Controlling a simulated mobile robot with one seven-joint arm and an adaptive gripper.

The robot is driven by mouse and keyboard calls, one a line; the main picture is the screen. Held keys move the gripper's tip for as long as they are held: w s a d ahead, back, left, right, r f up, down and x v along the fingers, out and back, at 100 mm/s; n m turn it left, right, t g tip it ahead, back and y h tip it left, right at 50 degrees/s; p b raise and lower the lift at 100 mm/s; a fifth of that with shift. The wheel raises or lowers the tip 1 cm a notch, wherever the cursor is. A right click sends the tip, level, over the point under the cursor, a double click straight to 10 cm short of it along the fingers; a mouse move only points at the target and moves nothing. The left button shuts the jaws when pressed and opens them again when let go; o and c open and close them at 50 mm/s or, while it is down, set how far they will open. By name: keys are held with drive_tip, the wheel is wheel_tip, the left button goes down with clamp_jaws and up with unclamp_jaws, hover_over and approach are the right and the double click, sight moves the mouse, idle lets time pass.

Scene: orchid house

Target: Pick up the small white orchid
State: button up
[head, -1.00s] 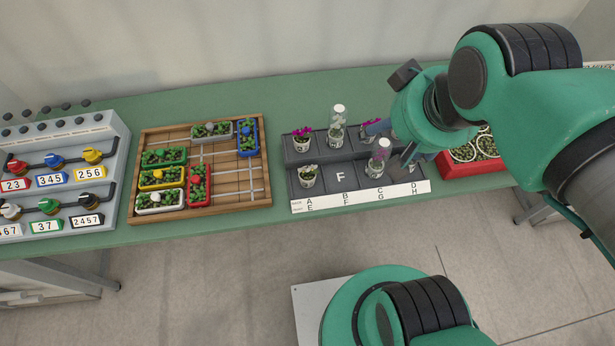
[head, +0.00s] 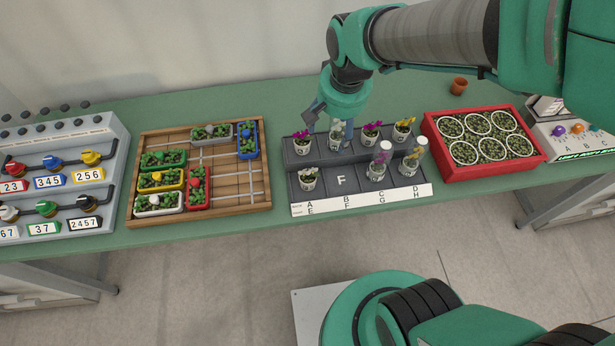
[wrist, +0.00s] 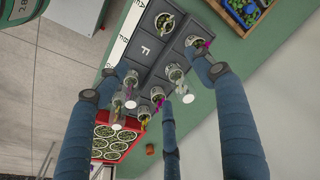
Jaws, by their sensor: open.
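A small white orchid in a white pot (head: 308,179) stands in the front-left cell, E, of the grey rack (head: 341,196); it also shows in the wrist view (wrist: 165,22). Another whitish orchid (head: 337,133) stands in the back row at B, with a clear sleeve and white cap visible in the wrist view (wrist: 188,98). My gripper (head: 322,117) is open and empty, over the back row near the B pot and the magenta orchid (head: 301,142) at A. In the wrist view its blue fingers (wrist: 163,78) spread around and above the back-row pots. Contact cannot be told.
Magenta (head: 371,132) and yellow (head: 403,130) orchids fill the back right. Sleeved purple (head: 378,163) and yellow (head: 412,157) ones stand in front. Cell F (head: 341,181) is empty. A wooden tray (head: 229,193) lies left, a red crate (head: 434,136) right.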

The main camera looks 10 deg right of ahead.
drive_tip(key=m+g, duration=0.2)
hover_over(307, 174)
wheel_tip(307, 174, down, 17)
drive_tip(key=shift+f+b, duration=0.15)
drive_tip(key=shift+b, duration=0.2)
drive_tip(key=shift+w+f+b, duration=0.1)
drive_tip(key=shift+f+b, duration=0.8)
drive_tip(key=shift+f, duration=3.35)
drive_tip(key=shift+f, duration=0.1)
drive_tip(key=shift+d+f+b, duration=0.15)
drive_tip(key=shift+f+b, duration=0.65)
drive_tip(key=shift+f, duration=1.75)
drive_tip(key=shift+c, duration=0.5)
drive_tip(key=c, duration=1.3)
